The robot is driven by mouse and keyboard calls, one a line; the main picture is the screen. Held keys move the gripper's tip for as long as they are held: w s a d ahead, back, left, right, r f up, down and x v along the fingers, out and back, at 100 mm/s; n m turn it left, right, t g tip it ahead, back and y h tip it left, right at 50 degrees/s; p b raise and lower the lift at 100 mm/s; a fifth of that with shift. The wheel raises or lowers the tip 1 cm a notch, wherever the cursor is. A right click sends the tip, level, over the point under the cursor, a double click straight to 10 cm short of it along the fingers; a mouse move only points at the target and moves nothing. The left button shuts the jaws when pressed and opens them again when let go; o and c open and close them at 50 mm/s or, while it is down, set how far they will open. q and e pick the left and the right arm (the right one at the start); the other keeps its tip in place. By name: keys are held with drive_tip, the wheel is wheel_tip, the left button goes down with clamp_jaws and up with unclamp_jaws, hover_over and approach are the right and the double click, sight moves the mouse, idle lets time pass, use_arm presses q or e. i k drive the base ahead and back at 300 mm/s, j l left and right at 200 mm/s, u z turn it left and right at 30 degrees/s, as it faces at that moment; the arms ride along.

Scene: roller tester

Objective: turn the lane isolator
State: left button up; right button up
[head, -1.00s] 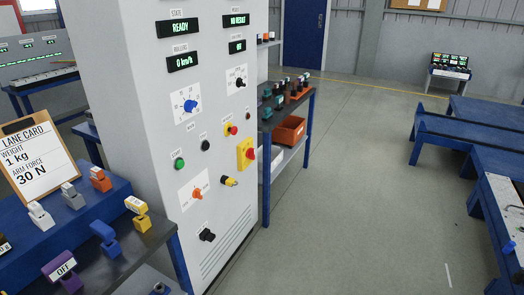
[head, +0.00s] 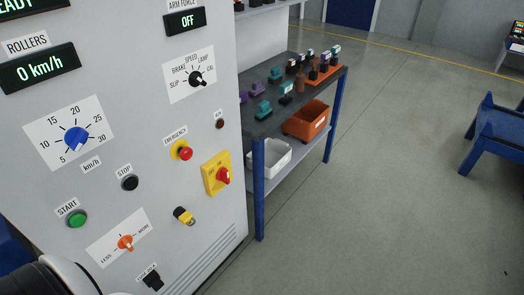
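The lane isolator appears to be the red rotary handle (head: 223,175) on a yellow plate (head: 209,182), low on the right part of the grey cabinet front (head: 150,110). The plate carries small lettering that I cannot read. The handle looks slightly tilted, but its exact setting is too small to tell. A white and black part of my own arm shows at the lower left corner, apart from the isolator. Neither gripper is in view.
A red emergency button (head: 185,153) sits above the isolator, and a yellow and black fitting (head: 184,215) below left. A blue-legged bench (head: 259,190) with several small parts, a white bin (head: 272,160) and an orange bin (head: 306,120) stands right of the cabinet.

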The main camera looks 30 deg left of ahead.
sight(223, 176)
drive_tip(key=i+l+u, duration=0.1)
drive_tip(key=i+u, duration=0.25)
drive_tip(key=i, duration=0.15)
drive_tip(key=i+l+u, duration=0.25)
drive_tip(key=i+u, duration=0.15)
drive_tip(key=i, duration=0.1)
